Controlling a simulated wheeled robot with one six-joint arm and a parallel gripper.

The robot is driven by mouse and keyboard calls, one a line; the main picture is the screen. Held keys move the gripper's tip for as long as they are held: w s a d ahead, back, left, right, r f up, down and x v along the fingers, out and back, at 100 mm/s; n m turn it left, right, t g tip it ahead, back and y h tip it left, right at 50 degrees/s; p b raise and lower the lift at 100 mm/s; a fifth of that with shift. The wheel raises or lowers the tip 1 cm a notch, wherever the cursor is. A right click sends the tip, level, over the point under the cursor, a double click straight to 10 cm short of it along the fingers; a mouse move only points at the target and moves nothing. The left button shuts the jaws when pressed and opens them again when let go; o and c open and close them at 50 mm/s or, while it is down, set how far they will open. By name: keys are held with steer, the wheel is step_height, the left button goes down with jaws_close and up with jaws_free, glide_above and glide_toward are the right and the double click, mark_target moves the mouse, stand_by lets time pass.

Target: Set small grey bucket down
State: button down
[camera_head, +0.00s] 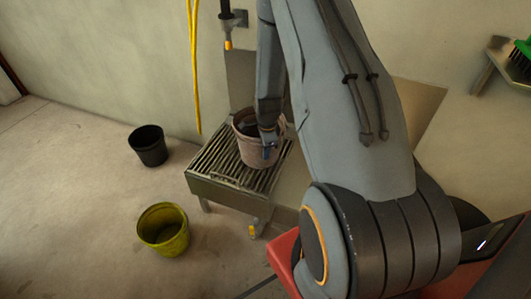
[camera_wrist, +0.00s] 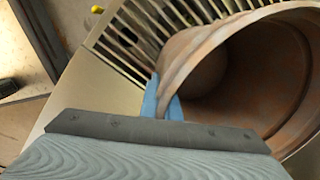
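The small bucket, greyish pink-brown with a worn surface (camera_head: 249,150), is upright at the slatted metal grate (camera_head: 204,165) of a low stand. I cannot tell whether its base touches the slats. My gripper (camera_head: 270,151) comes down from above at the bucket's right front side. In the wrist view the blue fingertips (camera_wrist: 164,98) are closed on the bucket's rim, and the open, empty-looking inside of the bucket (camera_wrist: 245,75) fills the right side. Part of the rim is hidden behind my arm in the head view.
A black bucket (camera_head: 148,146) and a yellow bucket (camera_head: 163,230) stand on the floor left of the stand. A yellow hose (camera_head: 194,70) hangs along the wall behind. A shelf with a green brush (camera_head: 523,48) is at the far right. The grate's left part is clear.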

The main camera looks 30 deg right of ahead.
steer(key=c, duration=2.5)
jaws_free()
steer(key=shift+f, duration=0.15)
steer(key=o, duration=0.5)
